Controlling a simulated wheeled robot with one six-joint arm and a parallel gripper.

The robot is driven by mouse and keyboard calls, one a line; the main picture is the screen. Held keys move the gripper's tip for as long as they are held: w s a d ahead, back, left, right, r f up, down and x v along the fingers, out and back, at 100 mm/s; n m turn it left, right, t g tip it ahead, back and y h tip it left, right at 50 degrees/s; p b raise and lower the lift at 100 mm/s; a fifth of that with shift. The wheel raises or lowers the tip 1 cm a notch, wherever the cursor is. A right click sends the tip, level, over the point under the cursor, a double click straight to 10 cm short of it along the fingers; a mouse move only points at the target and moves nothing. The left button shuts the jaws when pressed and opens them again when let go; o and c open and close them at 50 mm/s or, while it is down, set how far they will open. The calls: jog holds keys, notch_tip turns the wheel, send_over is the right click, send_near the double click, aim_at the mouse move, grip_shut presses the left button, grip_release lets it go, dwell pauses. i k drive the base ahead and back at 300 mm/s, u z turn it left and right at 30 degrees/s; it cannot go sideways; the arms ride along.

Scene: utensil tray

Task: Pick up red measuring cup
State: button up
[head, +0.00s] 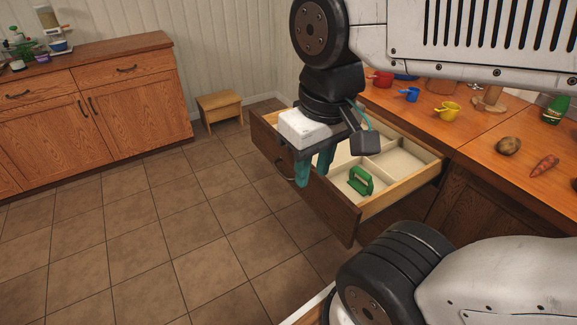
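The red measuring cup (381,78) sits on the wooden counter behind the open drawer, near the counter's left end. Part of it is hidden by my arm. My gripper (314,170) hangs over the left part of the drawer's front, pointing down. Its two teal fingers stand apart with nothing visible between them. It is in front of, lower in the picture than, and left of the red cup. A blue measuring cup (410,94) and a yellow measuring cup (447,111) sit to the right of the red one.
The open drawer (404,191) has pale compartments and holds a green handled tool (361,180). A stool (220,107) stands by the wall. The tiled floor at left is clear.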

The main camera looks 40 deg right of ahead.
aim_at(380, 79)
jog(key=z, duration=1.45)
